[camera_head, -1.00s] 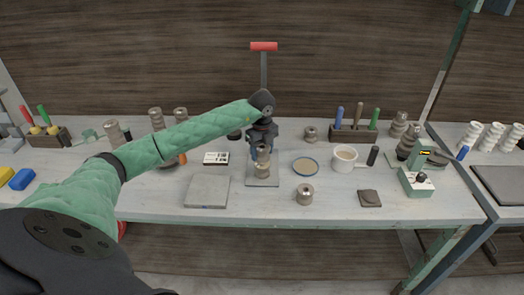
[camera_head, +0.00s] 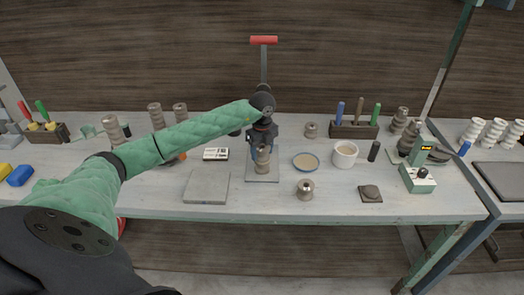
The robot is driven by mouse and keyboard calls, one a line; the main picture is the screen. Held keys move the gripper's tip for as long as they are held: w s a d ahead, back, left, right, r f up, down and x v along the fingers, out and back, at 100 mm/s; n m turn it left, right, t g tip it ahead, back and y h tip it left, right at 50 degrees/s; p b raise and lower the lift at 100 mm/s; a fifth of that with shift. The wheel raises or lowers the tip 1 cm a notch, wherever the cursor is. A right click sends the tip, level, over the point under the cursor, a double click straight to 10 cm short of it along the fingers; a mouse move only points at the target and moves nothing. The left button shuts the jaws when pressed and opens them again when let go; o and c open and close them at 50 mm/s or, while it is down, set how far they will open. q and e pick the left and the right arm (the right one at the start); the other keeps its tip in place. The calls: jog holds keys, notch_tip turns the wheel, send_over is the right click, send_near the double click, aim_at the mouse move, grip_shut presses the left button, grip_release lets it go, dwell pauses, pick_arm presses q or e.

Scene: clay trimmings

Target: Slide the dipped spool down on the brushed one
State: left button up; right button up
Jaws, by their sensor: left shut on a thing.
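My left gripper (camera_head: 262,144) hangs over the metal stand (camera_head: 262,178) in the middle of the bench, pointing down. It is shut on the upper part of a grey-brown spool column (camera_head: 262,160) standing over the stand's plate. The column looks like one spool above another, upright and in line. The jaws hide its top, and I cannot tell whether a gap is left between the two. Which spool is dipped or brushed does not show at this size. My right gripper is not in view.
A tool rack (camera_head: 354,130) and a green device (camera_head: 418,178) stand right. A red-handled lever (camera_head: 264,41) rises behind. The front bench edge is mostly clear.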

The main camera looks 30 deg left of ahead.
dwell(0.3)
pick_arm(q)
jog(key=o, duration=1.2)
jog(key=shift+r, duration=0.15)
